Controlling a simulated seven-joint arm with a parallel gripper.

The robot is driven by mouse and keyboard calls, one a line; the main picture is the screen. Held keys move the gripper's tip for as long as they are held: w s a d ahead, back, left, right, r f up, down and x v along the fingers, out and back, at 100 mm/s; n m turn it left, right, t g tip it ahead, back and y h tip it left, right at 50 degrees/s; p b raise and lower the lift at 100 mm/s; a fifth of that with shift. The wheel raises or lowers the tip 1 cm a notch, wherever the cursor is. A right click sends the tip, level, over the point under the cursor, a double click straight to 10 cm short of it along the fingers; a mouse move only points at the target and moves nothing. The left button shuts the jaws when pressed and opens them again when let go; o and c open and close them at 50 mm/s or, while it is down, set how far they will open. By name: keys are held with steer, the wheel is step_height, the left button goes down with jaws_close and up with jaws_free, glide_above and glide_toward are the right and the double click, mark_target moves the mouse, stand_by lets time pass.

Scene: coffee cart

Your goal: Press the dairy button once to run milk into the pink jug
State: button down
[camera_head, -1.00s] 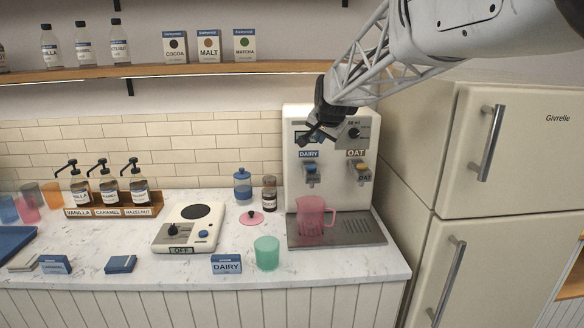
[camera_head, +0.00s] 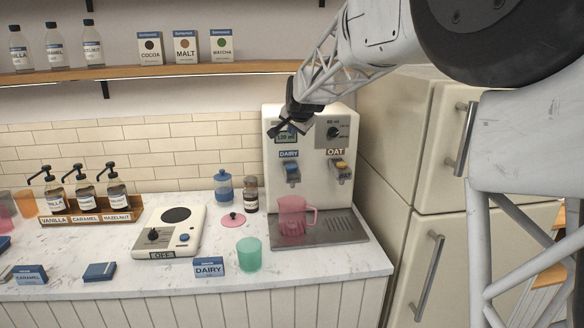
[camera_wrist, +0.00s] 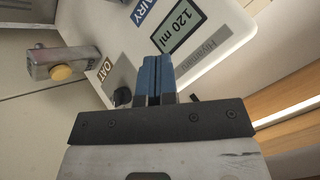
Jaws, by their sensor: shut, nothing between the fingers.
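The pink jug (camera_head: 291,217) stands upright on the drip tray of the white milk machine (camera_head: 310,180), below the dairy side. The blue dairy button (camera_head: 292,172) sits under the DAIRY label (camera_head: 288,154), left of the yellow oat button (camera_head: 341,166). My gripper (camera_head: 283,129) is shut and empty in front of the machine's upper panel, above the dairy button and near the display. In the wrist view, the blue fingertips (camera_wrist: 157,62) are together beside the display (camera_wrist: 181,34), which reads 120 ml. The dairy button is not visible there. The jug's contents cannot be made out.
A green cup (camera_head: 249,254) and a DAIRY card (camera_head: 209,267) stand at the counter's front. The fridge (camera_head: 430,150) closes off the right side.

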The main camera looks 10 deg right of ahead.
mark_target(294, 166)
steer(key=shift+f, duration=0.15)
steer(key=shift+f, duration=4.2)
steer(key=shift+f, duration=1)
steer(key=shift+r, duration=0.95)
steer(key=shift+r, duration=0.15)
steer(key=shift+r, duration=2.35)
